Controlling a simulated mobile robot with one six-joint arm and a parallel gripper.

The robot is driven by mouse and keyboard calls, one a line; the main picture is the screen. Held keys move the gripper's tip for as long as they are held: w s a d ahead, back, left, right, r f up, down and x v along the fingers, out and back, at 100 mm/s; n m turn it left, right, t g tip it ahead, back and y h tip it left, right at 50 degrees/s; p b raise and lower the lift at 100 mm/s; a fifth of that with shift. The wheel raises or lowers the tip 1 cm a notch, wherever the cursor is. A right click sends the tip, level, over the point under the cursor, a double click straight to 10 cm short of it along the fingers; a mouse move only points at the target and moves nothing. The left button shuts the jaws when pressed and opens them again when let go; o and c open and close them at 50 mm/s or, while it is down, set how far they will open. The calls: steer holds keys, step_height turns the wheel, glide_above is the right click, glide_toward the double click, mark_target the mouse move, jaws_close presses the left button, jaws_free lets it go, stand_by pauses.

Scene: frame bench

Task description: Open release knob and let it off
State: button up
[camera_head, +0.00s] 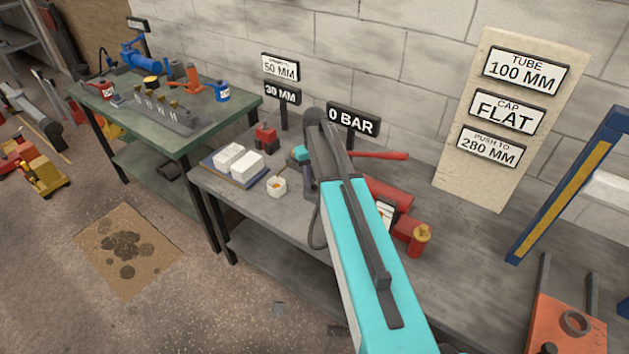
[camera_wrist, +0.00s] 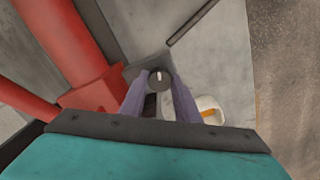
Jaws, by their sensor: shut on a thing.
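The release knob (camera_wrist: 160,78) is a small dark round cap with a white mark, seen end-on in the wrist view. My gripper (camera_wrist: 159,84) has its two purple-grey fingers on either side of the knob, shut on it. The knob sits beside the red pump body (camera_wrist: 103,88). In the camera_head view the red pump (camera_head: 388,194) lies on the grey bench (camera_head: 290,228), partly behind my teal arm. The knob is hidden there.
A "0 BAR" sign (camera_head: 352,120) stands behind the pump, near its red handle (camera_head: 380,155). A blue press frame (camera_head: 570,185) stands at right.

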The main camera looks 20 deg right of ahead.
mark_target(314, 182)
steer(key=shift+n, duration=0.8)
steer(key=o, duration=1)
steer(key=shift+o, duration=0.2)
steer(key=shift+r, duration=0.15)
step_height(314, 182, up, 14)
steer(key=b, duration=0.3)
steer(key=shift+f, duration=0.2)
